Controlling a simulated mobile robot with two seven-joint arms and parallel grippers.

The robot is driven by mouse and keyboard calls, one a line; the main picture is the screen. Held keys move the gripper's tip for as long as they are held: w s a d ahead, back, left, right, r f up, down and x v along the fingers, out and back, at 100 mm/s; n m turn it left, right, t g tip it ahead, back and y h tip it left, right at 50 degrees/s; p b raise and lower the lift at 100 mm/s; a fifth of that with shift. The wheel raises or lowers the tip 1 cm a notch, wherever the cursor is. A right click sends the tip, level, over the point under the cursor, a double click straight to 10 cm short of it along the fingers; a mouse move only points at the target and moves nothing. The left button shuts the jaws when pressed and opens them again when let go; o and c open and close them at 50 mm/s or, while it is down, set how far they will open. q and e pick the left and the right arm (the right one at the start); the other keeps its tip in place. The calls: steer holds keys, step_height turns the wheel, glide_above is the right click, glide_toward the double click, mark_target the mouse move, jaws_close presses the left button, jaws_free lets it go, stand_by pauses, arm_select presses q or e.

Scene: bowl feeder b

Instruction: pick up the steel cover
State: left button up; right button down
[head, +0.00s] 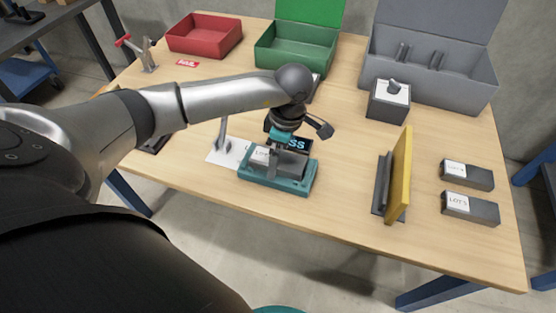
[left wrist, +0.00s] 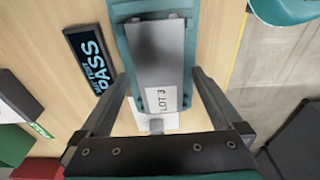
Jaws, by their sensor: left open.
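A grey steel cover (head: 290,163) with a white LOT 3 label lies in the teal fixture (head: 262,182) near the front of the table. In the left wrist view the cover (left wrist: 157,55) lies lengthwise in the fixture (left wrist: 190,40), label toward the gripper. My left gripper (head: 273,155) is over the fixture, pointing down. In the left wrist view its two fingers (left wrist: 160,78) are apart, one on each side of the cover's labelled end. The gripper partly hides the cover in the head view. My right gripper is not in view.
A dark PASS display (left wrist: 88,60) stands close beside the fixture. Two more grey blocks with LOT labels (head: 467,174) (head: 470,208) lie at the right. A yellow plate (head: 399,175) stands upright between. Red (head: 205,36), green (head: 295,50) and grey (head: 430,78) bins line the back.

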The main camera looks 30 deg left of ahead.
arm_select(q)
steer(key=shift+f, duration=0.1)
jaws_close()
stand_by(0.8)
